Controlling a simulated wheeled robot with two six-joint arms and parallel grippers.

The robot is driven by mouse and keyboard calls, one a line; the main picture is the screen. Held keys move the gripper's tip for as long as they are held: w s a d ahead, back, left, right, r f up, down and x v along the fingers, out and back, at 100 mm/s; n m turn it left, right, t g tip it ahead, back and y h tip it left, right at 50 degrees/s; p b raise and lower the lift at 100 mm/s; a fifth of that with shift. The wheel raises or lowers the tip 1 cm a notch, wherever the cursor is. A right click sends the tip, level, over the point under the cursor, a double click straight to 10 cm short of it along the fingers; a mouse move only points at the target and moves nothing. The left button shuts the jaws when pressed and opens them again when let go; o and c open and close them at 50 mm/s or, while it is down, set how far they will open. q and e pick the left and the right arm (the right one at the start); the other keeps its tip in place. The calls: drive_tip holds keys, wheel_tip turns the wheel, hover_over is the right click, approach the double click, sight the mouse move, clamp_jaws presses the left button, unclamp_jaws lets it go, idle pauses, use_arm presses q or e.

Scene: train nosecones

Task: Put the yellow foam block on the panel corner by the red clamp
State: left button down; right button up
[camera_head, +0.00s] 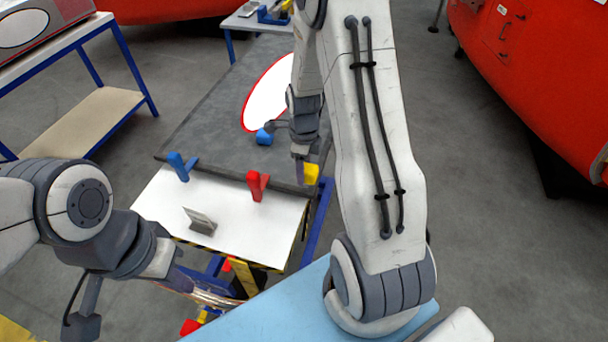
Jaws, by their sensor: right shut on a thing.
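My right gripper (301,168) is shut on the yellow foam block (312,174), at the far right corner of the white panel (222,221). The block is just right of the red clamp (257,186), with a small gap. I cannot tell whether the block touches the panel. The red clamp stands upright on the panel's far edge; a blue clamp (181,167) stands further left on that edge. My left gripper (222,292) is low at the panel's near left side, and its fingers are too unclear to tell whether they are open.
A grey metal piece (200,222) stands on the panel. A dark table surface (215,106) lies behind, with a white oval edged in red (266,95) and a blue object (265,136). A light blue surface (265,308) is in front. Shelving (95,115) stands left.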

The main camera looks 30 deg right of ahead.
sight(304, 186)
wheel_tip(304, 186, down, 4)
drive_tip(key=shift+d+r+p, duration=0.1)
drive_tip(key=shift+r+p, duration=0.05)
drive_tip(key=shift+p, duration=0.55)
drive_tip(key=shift+f, duration=0.2)
drive_tip(key=shift+f, duration=0.2)
drive_tip(key=o, duration=1.3)
